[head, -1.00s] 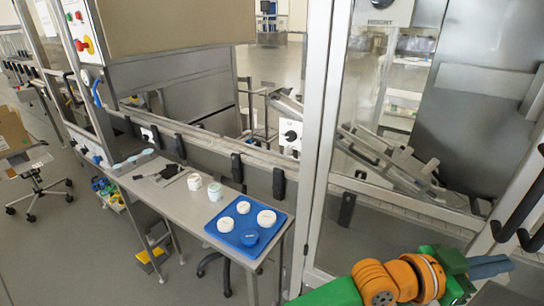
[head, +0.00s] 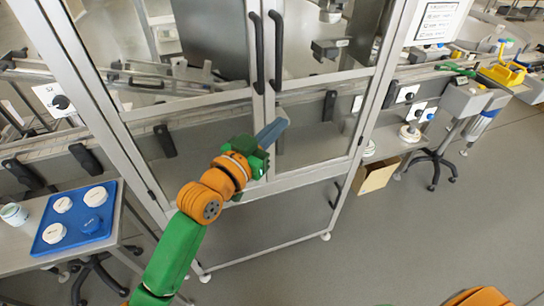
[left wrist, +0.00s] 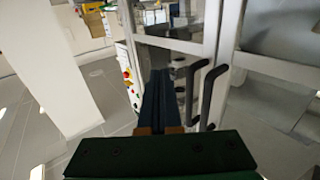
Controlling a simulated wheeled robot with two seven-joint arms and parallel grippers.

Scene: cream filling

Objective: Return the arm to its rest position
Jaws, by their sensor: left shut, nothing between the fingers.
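My left arm, green and orange, reaches up from the bottom of the head view. Its gripper (head: 277,130) is shut and empty, in front of the cabinet's glass doors and below their dark handles (head: 266,52). In the left wrist view the closed gripper fingers (left wrist: 160,90) point forward, beside the black door handles (left wrist: 200,92) on their right. My right gripper is not in view; only an orange piece of my own body shows at the bottom right of the head view.
A blue tray (head: 47,246) with white-lidded jars and a blue one lies on the metal table at left. A cardboard box (head: 377,176) and a swivel chair (head: 434,165) stand right of the cabinet. The grey floor (head: 400,240) at front right is clear.

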